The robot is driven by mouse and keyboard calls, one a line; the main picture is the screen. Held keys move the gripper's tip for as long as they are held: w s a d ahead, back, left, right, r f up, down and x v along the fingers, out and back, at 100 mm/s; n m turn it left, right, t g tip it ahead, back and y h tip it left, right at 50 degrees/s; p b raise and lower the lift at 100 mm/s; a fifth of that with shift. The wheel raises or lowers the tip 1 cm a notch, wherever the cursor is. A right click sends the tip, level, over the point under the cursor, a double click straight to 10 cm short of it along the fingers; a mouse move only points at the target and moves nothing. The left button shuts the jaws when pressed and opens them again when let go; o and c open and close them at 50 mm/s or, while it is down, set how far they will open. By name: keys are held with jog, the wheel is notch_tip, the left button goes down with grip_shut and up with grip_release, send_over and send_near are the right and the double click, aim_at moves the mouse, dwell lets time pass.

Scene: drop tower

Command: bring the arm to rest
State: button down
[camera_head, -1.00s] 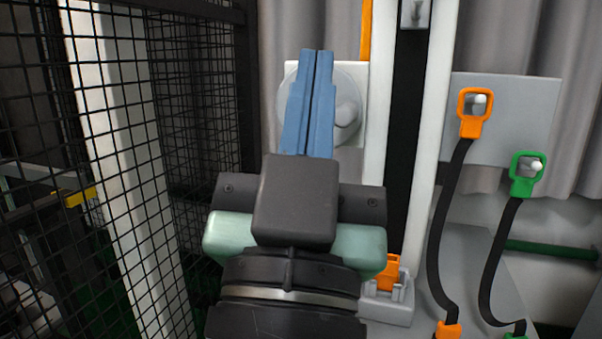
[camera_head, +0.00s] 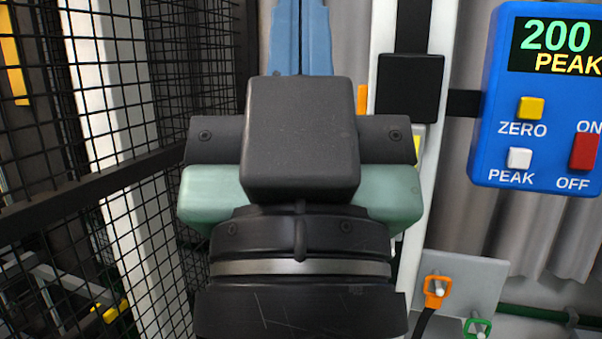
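The top of the picture cuts off the fingertips. My dark wrist, with pale green parts, fills the middle of the view and hides the lower tower behind it.
A black mesh fence (camera_head: 130,150) stands close on the left. A black block (camera_head: 410,88) sits on the tower's upright (camera_head: 443,45). A blue display box (camera_head: 490,110) reading 200 PEAK is at right.

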notch_tip(320, 180, up, 13)
jog(key=p, duration=1)
jog(key=shift+p, duration=0.4)
